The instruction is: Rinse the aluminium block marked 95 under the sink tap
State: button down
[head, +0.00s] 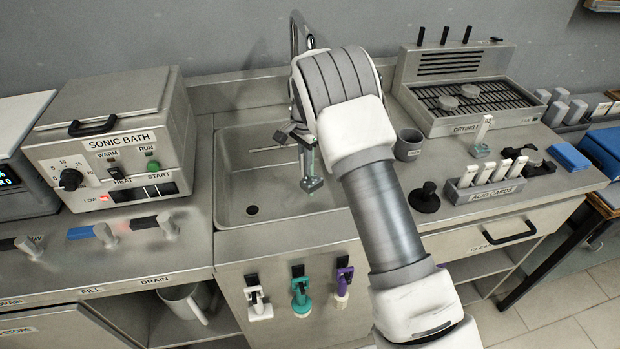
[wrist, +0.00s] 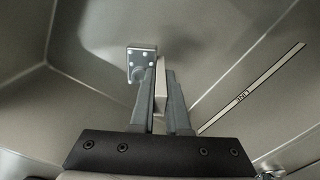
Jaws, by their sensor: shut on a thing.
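My gripper (head: 308,160) is over the sink basin (head: 238,195), pointing down. In the wrist view my gripper (wrist: 165,80) is shut on a narrow, light grey piece between its fingers. A small square metal block (wrist: 141,62) with several dots on its face shows at the fingertips; a small grey piece (head: 312,184), apparently the same block, shows below the gripper in the head view. I cannot read a 95 on it. The tap (head: 296,30) rises behind my arm; its outlet is hidden, and I cannot see any water.
The sonic bath (head: 115,140) stands left of the sink. The basin walls are close around my gripper.

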aim_at(312, 183)
jog(key=shift+s+d+b, duration=0.15)
jog(key=shift+s+d, duration=0.1)
jog(key=shift+s, duration=0.95)
jog(key=shift+s+d+b, duration=0.15)
jog(key=shift+s+d, duration=0.1)
jog(key=shift+s, duration=1)
jog(key=shift+s+d+b, duration=0.15)
jog(key=shift+s+d, duration=0.1)
jog(key=shift+s, duration=0.95)
notch_tip(312, 183, up, 12)
jog(key=p, duration=0.9)
